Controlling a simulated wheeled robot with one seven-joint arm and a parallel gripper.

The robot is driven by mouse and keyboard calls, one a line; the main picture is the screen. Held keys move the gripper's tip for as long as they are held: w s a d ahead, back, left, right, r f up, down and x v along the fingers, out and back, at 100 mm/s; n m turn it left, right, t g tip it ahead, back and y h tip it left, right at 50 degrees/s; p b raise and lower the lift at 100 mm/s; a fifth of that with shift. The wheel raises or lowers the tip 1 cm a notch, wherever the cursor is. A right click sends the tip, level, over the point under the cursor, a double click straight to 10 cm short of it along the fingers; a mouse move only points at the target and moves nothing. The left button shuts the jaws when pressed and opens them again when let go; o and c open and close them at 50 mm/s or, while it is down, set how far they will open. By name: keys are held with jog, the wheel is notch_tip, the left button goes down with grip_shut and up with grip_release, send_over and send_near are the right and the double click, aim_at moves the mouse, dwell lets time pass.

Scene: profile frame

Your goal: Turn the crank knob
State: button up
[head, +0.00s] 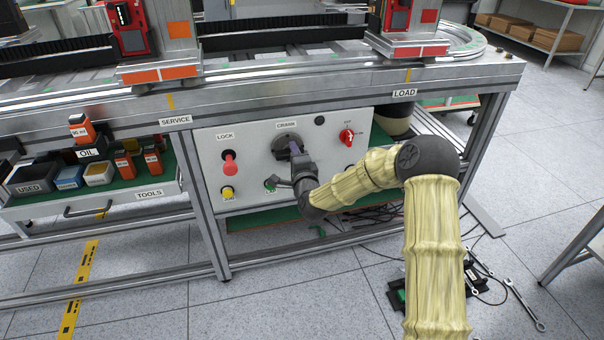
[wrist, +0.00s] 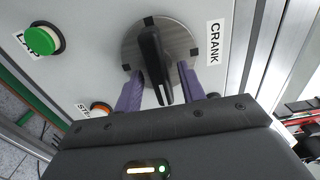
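The crank knob is a black bar handle (wrist: 151,46) on a round grey metal disc (wrist: 184,36), beside the CRANK label. In the head view its disc (head: 281,141) is on the white panel, and my gripper hides most of the handle. My gripper (wrist: 160,70) has two purple fingers, one on each side of the handle. A narrow gap shows between the handle and the right finger. The left finger is very close to the handle, and I cannot tell if it touches. In the head view my gripper (head: 294,148) reaches the panel from the lower right.
The panel also has a red LOCK knob (head: 230,165), a yellow button (head: 227,193), a red rotary switch (head: 347,136) and a green button (wrist: 43,40). An orange button (wrist: 101,109) is close to my left finger. The metal bench edge (head: 300,90) runs above the panel.

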jog(key=p+v, duration=0.2)
jog(key=v, duration=1.5)
jog(key=shift+p, duration=0.3)
jog(key=shift+r, duration=0.1)
jog(key=s+d+r+n+g+h, duration=0.1)
jog(key=s+d+n+g+h, duration=0.2)
jog(key=s+d+n+g, duration=0.6)
jog(key=s+d+n+g+h, duration=0.2)
jog(key=s+d+n+g, duration=0.4)
jog(key=s, duration=0.6)
jog(key=w+p+v, duration=0.3)
jog(key=p+v, duration=1.4)
jog(key=p, duration=0.1)
jog(key=w+r+p+v, duration=0.1)
jog(key=w+p+v, duration=0.3)
jog(key=p+v, duration=1.4)
jog(key=shift+r, duration=0.45)
